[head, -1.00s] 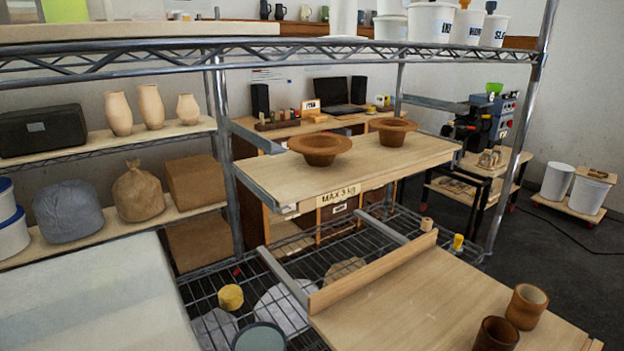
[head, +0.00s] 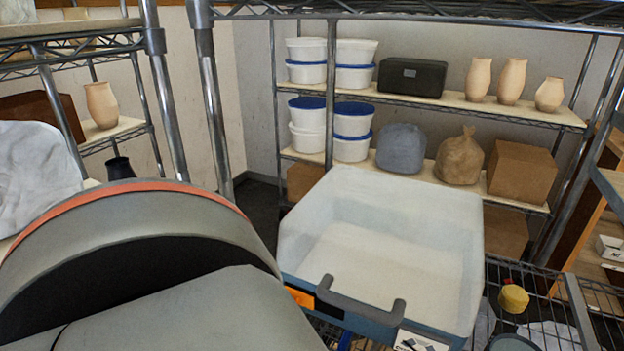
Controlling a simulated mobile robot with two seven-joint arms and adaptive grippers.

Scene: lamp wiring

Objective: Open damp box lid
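The translucent whitish box (head: 385,235), which looks like the damp box, stands in the middle of the head view. Its front edge is blue, with a dark grey bar handle (head: 360,298), an orange piece (head: 300,297) at the left and a white label (head: 420,341) at the right. I cannot tell whether a clear lid covers it. A large grey part of mine with an orange-red stripe fills the lower left and hides the area left of the box front. Neither gripper is in view.
A shelf behind holds white tubs with blue lids (head: 353,134), a black case (head: 411,77), vases (head: 511,80), wrapped bundles (head: 401,148) and a brown box (head: 521,171). Metal rack posts (head: 210,100) stand at the left. A wire rack with a yellow piece (head: 513,298) lies right of the box.

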